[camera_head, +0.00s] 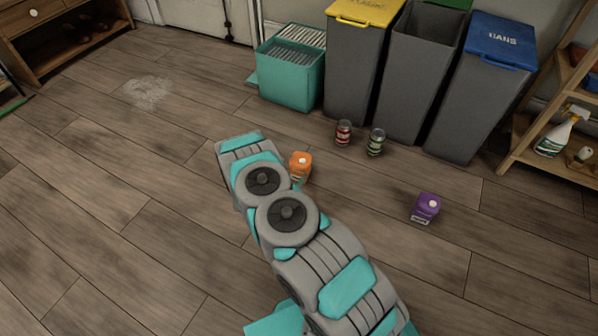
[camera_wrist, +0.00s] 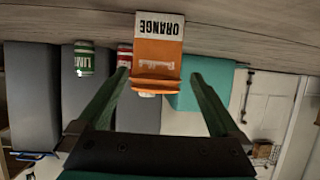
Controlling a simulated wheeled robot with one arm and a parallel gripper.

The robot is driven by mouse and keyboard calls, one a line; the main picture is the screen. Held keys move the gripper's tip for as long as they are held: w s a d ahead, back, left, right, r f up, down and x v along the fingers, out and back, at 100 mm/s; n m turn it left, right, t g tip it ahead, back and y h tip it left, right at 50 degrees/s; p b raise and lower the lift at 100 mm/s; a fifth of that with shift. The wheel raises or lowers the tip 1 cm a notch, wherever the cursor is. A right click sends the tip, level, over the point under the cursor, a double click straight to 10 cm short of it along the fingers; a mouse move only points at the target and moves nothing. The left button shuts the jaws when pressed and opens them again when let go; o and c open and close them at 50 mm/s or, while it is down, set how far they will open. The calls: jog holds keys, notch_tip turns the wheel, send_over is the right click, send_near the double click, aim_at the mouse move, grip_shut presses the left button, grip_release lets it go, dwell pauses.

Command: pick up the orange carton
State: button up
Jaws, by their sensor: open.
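The orange carton (camera_head: 300,163) stands on the wooden floor, just right of the far part of my arm in the head view. In the wrist view the carton (camera_wrist: 157,52) appears upside down, with "ORANGE" on its white band. My gripper (camera_wrist: 159,75) is open, one finger on each side of the carton in the picture, with a visible gap on both sides. I cannot tell how deep the carton sits between the fingertips. The fingers are hidden in the head view.
A red can (camera_head: 343,133) and a green can (camera_head: 376,142) stand behind the carton. A purple carton (camera_head: 426,208) stands to the right. A teal crate (camera_head: 290,85) and grey bins (camera_head: 358,75) line the back. A wooden shelf (camera_head: 540,160) is at right.

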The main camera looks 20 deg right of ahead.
aim_at(299, 163)
jog(key=shift+x, duration=3.95)
jog(key=shift+s+d+r, duration=0.15)
jog(key=shift+s+d, duration=0.05)
jog(key=c, duration=1.1)
jog(key=shift+r, duration=0.9)
jog(key=shift+s+a+r, duration=0.1)
jog(key=shift+s+r, duration=0.05)
jog(key=shift+r, duration=0.3)
jog(key=shift+s+a+r, duration=0.1)
jog(key=shift+s+r, duration=0.05)
jog(key=shift+r, duration=0.35)
jog(key=s+a, duration=0.2)
jog(key=s, duration=0.2)
jog(key=s+a, duration=0.1)
jog(key=s, duration=0.4)
jog(key=s+a+r, duration=0.1)
jog(key=s+a, duration=0.1)
jog(key=s, duration=0.3)
jog(key=shift+s+a+r, duration=0.1)
jog(key=shift+a+r, duration=0.05)
jog(key=shift+a, duration=0.15)
